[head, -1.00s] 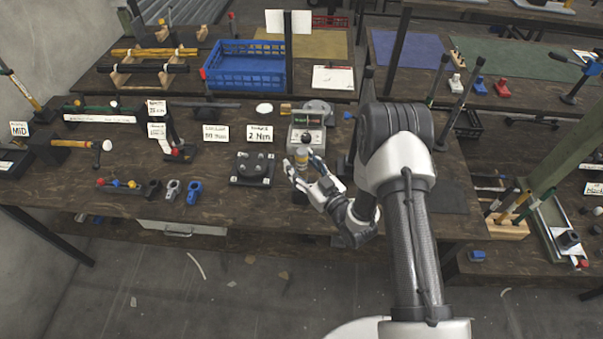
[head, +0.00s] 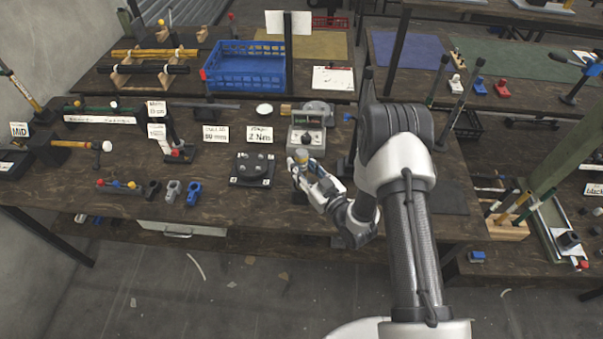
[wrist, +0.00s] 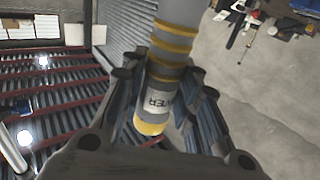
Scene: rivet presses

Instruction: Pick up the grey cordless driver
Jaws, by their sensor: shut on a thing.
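My gripper (head: 306,170) is shut on the grey cordless driver (head: 301,156), in front of a grey device with a dial on the bench. In the wrist view, the fingers (wrist: 160,95) close on both sides of the driver (wrist: 174,42). It is a grey cylinder with yellow bands, a yellow end and a pale label, partly readable as "VER". The fingers cover part of its sides. Its lower part is hidden in the head view, and I cannot tell whether it touches anything below.
The grey device with a dial (head: 306,139) stands close behind my gripper. A black plate fixture (head: 252,169) and a "2 Nm" card (head: 260,134) are to its left. A blue crate (head: 245,68) sits farther back. The bench front between the fixture and gripper is mostly clear.

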